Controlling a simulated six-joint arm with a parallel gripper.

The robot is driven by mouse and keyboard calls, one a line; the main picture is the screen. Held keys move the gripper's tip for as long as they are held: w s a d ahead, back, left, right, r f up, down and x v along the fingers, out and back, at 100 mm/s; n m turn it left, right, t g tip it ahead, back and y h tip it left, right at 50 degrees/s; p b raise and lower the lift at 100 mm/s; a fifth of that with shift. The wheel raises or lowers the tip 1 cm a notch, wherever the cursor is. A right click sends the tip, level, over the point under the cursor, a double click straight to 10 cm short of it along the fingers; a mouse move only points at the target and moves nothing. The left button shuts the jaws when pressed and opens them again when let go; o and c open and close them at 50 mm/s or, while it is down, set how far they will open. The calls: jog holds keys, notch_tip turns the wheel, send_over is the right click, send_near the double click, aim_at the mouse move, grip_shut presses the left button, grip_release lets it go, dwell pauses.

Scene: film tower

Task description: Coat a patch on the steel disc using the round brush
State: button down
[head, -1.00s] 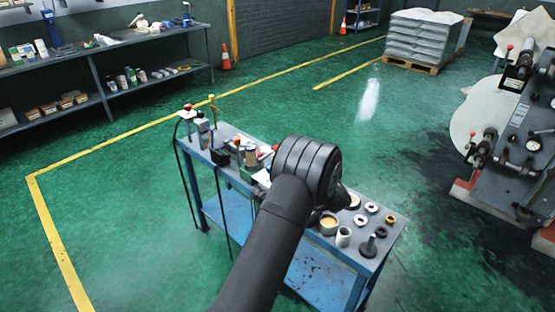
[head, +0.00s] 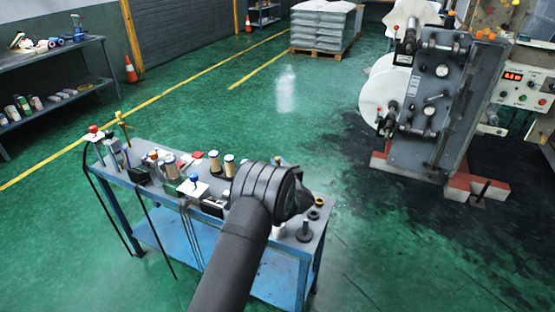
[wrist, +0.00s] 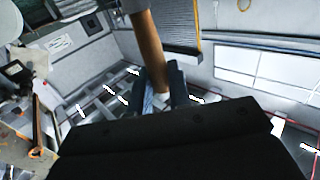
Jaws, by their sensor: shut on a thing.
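In the wrist view my gripper (wrist: 161,88) is shut on a brown, wood-coloured handle (wrist: 149,45), which I take to be the round brush. The handle runs up out of the top of the view, and its bristle end cannot be made out. In the head view my dark arm and wrist hide the gripper and the brush. The wrist is over the right part of the blue bench (head: 262,281). I cannot pick out the steel disc for sure; my wrist covers part of the bench top.
A black post on a base (head: 305,230), a white cup (head: 278,230) and small rings (head: 314,214) stand at the bench's right end. A grey machine (head: 435,100) stands at the back right. Green floor lies between.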

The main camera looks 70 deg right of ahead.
jog(key=f, duration=0.5)
jog(key=shift+s+a+f, duration=0.1)
jog(key=shift+a+f, duration=0.05)
jog(key=shift+a, duration=0.1)
notch_tip(320, 180, up, 9)
jog(key=shift+d+f, duration=0.15)
jog(key=shift+d, duration=0.05)
dwell(1.0)
